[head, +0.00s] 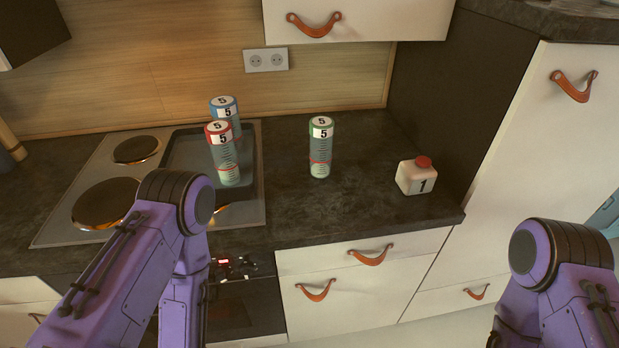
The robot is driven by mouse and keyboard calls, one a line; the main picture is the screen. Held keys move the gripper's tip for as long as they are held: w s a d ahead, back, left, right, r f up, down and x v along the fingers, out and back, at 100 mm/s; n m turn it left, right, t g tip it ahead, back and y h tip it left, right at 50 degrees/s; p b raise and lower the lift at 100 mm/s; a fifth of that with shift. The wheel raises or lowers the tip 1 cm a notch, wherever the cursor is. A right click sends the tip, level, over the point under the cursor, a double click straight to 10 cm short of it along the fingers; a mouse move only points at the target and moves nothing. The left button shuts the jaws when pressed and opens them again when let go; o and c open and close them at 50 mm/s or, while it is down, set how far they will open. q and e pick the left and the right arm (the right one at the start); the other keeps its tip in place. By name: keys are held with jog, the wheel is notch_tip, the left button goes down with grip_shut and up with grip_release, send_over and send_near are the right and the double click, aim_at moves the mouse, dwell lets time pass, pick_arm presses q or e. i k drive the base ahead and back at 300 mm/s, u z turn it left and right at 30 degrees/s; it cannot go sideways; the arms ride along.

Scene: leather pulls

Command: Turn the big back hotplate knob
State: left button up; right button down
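The hob (75,228) is set in the dark worktop at the left. A small hotplate (137,150) is at its back left and a larger one (104,203) at its front left. The back right of the hob is covered by a dark tray, so any hotplate there is hidden. The control panel with small dark knobs (240,266) and a red display is on the oven front below; my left arm hides its left part. I cannot tell which knob belongs to which hotplate. Both arms bend downward, and neither gripper shows in the head view.
The dark tray (180,160) on the hob carries a red-capped cylinder (223,160) and a blue-capped one (225,104). A green-capped cylinder (320,150) and a white bottle (414,178) stand on the worktop. Drawers (350,300) with leather pulls are right of the oven.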

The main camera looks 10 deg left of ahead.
aim_at(222, 273)
jog(key=u, duration=1.55)
jog(key=i, duration=0.15)
jog(key=z, duration=2.05)
jog(key=k, duration=0.7)
jog(key=u, duration=0.6)
